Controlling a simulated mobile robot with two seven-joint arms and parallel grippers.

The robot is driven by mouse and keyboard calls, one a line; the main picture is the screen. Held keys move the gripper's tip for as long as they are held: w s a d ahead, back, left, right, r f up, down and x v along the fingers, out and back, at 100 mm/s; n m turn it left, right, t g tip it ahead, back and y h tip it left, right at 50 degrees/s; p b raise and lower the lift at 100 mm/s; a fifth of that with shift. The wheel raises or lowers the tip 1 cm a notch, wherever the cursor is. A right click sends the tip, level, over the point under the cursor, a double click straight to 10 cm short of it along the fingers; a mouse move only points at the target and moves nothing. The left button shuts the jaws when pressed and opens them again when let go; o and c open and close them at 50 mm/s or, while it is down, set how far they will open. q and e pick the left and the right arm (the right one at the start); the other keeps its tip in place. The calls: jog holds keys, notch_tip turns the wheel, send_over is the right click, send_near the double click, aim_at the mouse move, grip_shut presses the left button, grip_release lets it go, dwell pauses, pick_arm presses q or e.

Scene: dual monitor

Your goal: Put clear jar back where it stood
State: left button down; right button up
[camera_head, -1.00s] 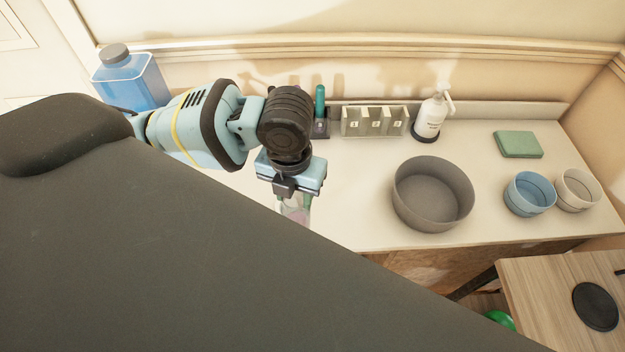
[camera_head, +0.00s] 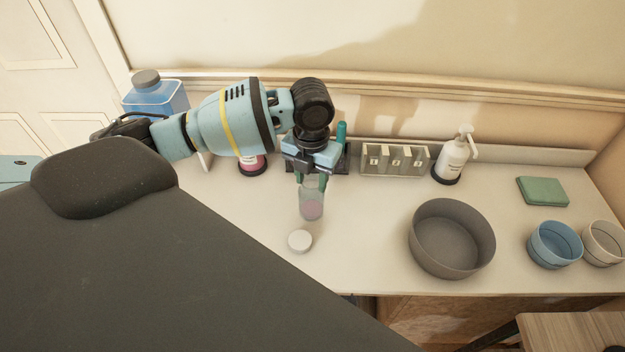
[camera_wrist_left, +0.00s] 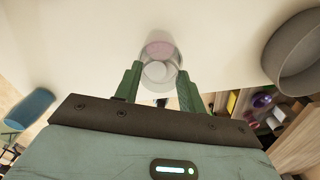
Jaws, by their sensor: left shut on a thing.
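The clear jar (camera_head: 312,203) is a see-through cylinder with pinkish contents low inside. My left gripper (camera_head: 312,180) is shut on its upper part from above, over the pale counter. In the left wrist view the jar (camera_wrist_left: 160,55) sits between the two green fingers of the left gripper (camera_wrist_left: 158,82). I cannot tell whether the jar's base touches the counter. A round white lid (camera_head: 300,240) lies on the counter just in front of the jar. My right gripper is not in view.
A grey round bowl (camera_head: 452,240) stands right of the jar. Behind are a numbered rack (camera_head: 394,161), a pump bottle (camera_head: 453,158) and a pink-labelled container (camera_head: 252,165). A blue jug (camera_head: 157,97) is at back left. The counter (camera_head: 365,230) is clear between jar and bowl.

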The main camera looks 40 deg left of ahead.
aim_at(312, 181)
pick_arm(q)
jog(key=shift+w+a+f, duration=0.2)
jog(key=shift+w+f, duration=0.1)
jog(key=shift+f, duration=0.3)
jog(key=shift+w+a+f, duration=0.2)
jog(key=shift+w+f, duration=0.1)
jog(key=shift+f, duration=0.3)
jog(key=shift+w+a+f, duration=0.2)
jog(key=shift+w+f, duration=0.1)
jog(key=shift+f, duration=0.5)
jog(key=c, duration=0.8)
grip_release()
jog(key=shift+c, duration=0.2)
notch_tip(312, 181, up, 12)
jog(key=shift+r+p, duration=0.2)
jog(key=shift+p, duration=0.15)
